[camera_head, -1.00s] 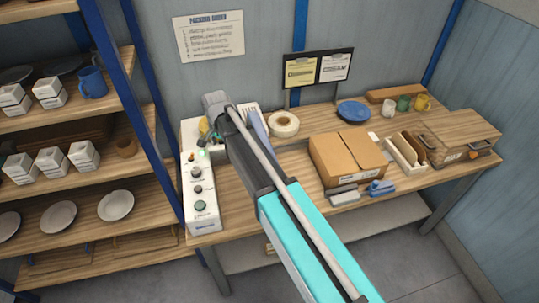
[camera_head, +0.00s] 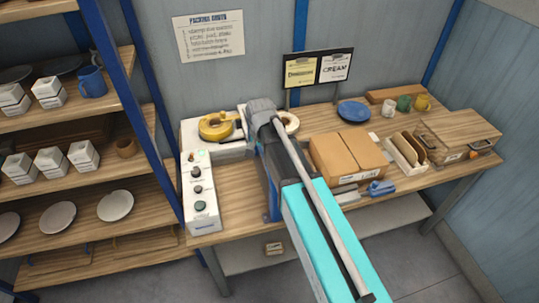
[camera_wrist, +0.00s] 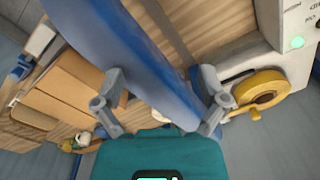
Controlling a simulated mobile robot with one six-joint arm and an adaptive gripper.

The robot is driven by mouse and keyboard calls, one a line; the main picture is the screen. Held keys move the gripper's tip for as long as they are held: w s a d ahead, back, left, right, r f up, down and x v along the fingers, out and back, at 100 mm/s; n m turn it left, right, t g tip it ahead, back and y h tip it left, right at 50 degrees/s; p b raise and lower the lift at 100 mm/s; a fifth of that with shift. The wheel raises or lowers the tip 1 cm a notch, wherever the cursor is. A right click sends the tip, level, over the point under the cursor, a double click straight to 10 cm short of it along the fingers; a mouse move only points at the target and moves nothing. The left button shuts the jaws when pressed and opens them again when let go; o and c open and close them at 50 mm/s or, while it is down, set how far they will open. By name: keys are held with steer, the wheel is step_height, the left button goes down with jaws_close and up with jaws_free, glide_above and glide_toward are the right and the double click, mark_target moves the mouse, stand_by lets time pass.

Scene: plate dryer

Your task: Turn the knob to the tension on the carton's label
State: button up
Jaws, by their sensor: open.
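The white control unit (camera_head: 202,212) stands at the bench's left end, with several dark knobs down its front panel. One knob (camera_head: 200,206) is nearest the front edge; the panel's printed words are too small to read. The brown carton (camera_head: 348,150) sits right of my arm with a small white label (camera_head: 350,178), not legible here. In the wrist view, my gripper (camera_wrist: 160,85) is open, its two grey fingers well apart. A blue surface crosses between them. The head view hides the fingers behind my arm. The carton (camera_wrist: 75,85) also shows in the wrist view.
A yellow tape roll (camera_head: 215,126) sits on the unit's rear. A blue plate (camera_head: 353,111), mugs and a wooden box (camera_head: 458,137) stand to the right. A shelf rack (camera_head: 130,90) stands at left. Bare bench (camera_head: 235,185) lies between unit and arm.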

steer(key=shift+s+d, duration=0.3)
steer(key=shift+d, duration=0.4)
steer(key=shift+s+d, duration=0.25)
steer(key=shift+d, duration=0.4)
steer(key=s+d+n, duration=0.3)
steer(key=s+d, duration=0.6)
steer(key=d, duration=0.6)
steer(key=s+f+b, duration=0.3)
steer(key=f+b, duration=0.7)
steer(key=shift+f+n+b, duration=0.3)
steer(key=shift+f+b, duration=0.1)
